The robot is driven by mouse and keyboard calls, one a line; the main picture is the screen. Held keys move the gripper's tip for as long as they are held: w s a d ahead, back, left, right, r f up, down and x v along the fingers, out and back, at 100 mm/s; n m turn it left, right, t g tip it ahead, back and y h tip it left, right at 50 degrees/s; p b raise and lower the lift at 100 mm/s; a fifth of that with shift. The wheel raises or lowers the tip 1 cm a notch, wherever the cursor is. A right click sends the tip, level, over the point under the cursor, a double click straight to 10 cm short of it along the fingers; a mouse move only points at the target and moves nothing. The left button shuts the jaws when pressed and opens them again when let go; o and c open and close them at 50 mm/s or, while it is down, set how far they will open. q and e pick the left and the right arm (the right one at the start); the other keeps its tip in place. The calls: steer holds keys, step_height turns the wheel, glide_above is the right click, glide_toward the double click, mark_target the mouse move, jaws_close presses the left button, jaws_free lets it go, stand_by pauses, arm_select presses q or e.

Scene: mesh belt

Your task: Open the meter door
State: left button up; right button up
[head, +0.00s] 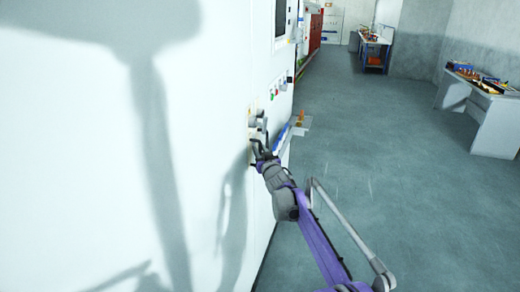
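A large white cabinet front (90,130) fills the left side of the head view. Near its right edge is a small beige plate with a grey handle-like fitting (257,122). I cannot tell for sure which part is the meter door; no panel stands visibly ajar. My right gripper (262,143) is at the cabinet face, just below the grey fitting, with its dark fingers apart and nothing visible between them. Whether it touches the fitting or the face is not clear. My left gripper is not in view.
Coloured buttons (280,88) and a dark window (280,18) are higher on the cabinet. A small ledge with an orange item (301,117) juts out beside the gripper. Workbenches stand at the right (493,125) and far back (374,50). The grey floor (400,190) between is clear.

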steer(key=shift+c, duration=0.2)
jaws_close()
stand_by(1.4)
